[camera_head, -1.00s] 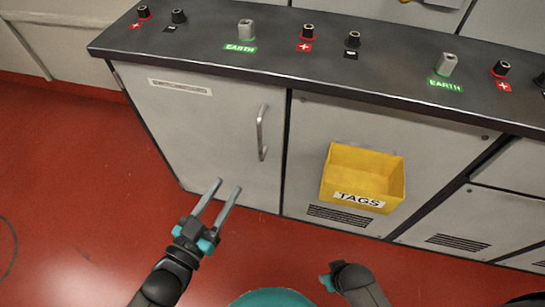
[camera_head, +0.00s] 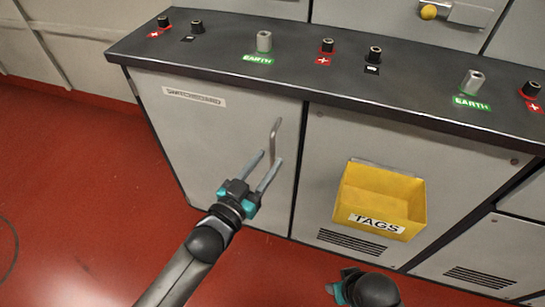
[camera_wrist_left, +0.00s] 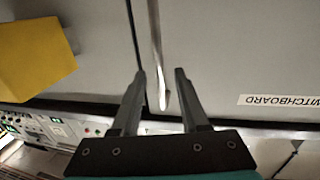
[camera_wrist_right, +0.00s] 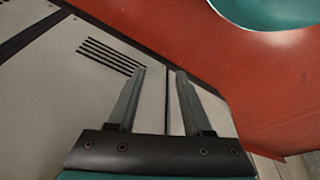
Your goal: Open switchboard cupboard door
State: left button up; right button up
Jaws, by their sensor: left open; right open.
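The switchboard cupboard door (camera_head: 215,130) is grey and shut, with a label (camera_head: 194,96) at its upper left. Its metal bar handle (camera_head: 274,142) stands upright near the door's right edge. My left gripper (camera_head: 269,157) is open at the lower end of the handle. In the left wrist view the handle (camera_wrist_left: 157,60) runs down toward the space between the open fingertips (camera_wrist_left: 160,72). I cannot tell whether they touch it. My right gripper (camera_head: 335,290) is low, mostly hidden by its own arm. In the right wrist view its fingers (camera_wrist_right: 160,70) are open and empty, facing a vented panel.
A yellow TAGS bin (camera_head: 380,202) is fixed on the panel right of the door. The dark countertop (camera_head: 225,55) carries several terminals with EARTH, plus and minus labels. The red floor (camera_head: 90,180) left of the cupboard is clear.

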aim_at(271, 156)
pick_arm(q)
jog(key=shift+b+x, duration=0.45)
jog(key=shift+x, duration=1.15)
pick_arm(e)
jog(key=shift+w+r, duration=0.2)
jog(key=shift+r, duration=0.4)
jog(key=shift+w+r, duration=0.15)
jog(key=shift+r, duration=0.45)
pick_arm(q)
grip_shut()
pick_arm(e)
jog(key=shift+a, duration=0.1)
